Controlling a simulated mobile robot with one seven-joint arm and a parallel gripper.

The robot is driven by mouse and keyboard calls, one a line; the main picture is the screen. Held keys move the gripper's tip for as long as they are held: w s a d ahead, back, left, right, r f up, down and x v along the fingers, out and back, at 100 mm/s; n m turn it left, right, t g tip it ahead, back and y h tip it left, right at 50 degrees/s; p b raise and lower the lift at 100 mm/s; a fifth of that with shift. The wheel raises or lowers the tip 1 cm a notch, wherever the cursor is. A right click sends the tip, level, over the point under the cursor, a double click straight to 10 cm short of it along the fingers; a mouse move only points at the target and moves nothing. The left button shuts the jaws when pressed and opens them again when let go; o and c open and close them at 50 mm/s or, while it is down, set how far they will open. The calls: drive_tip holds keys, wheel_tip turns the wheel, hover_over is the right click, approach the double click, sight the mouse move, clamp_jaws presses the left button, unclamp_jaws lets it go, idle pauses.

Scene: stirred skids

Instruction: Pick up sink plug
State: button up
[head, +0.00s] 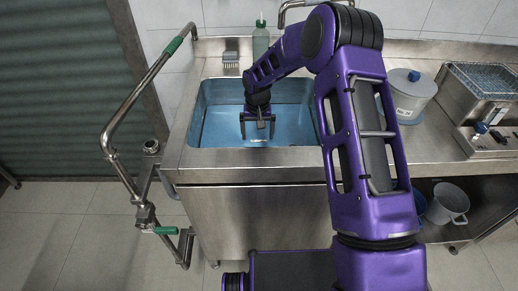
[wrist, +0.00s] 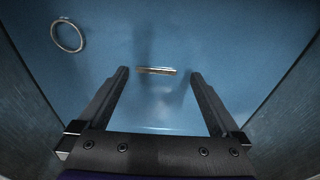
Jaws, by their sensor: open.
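In the wrist view a small, pale, flat-edged piece (wrist: 156,71), which looks like the sink plug, lies between and just beyond my fingertips. It shows as a narrow bar, and its full shape is hard to tell. A light spot below my gripper in the head view (head: 260,140) seems to be the same piece. My gripper (head: 257,134) is open, pointing down inside the blue-looking sink basin (head: 215,108). In the wrist view its two fingers (wrist: 160,76) stand to either side of the piece, and I see no contact.
A metal ring (wrist: 67,36), perhaps the drain, lies on the basin floor. Basin walls rise close on both sides. A white lidded pot (head: 408,97) and a metal bath (head: 482,82) stand right.

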drive_tip(key=f, duration=0.3)
drive_tip(key=w+f, duration=0.1)
drive_tip(key=f, duration=0.1)
drive_tip(key=shift+w+d, duration=0.1)
drive_tip(key=shift+d, duration=0.15)
drive_tip(key=shift+r, duration=0.1)
drive_tip(key=c, duration=1.4)
drive_tip(key=shift+o, duration=0.2)
wheel_tip(320, 180, up, 18)
drive_tip(key=r+p, duration=0.1)
drive_tip(key=p, duration=0.4)
wheel_tip(320, 180, up, 11)
hover_over(259, 141)
drive_tip(key=shift+w, duration=0.15)
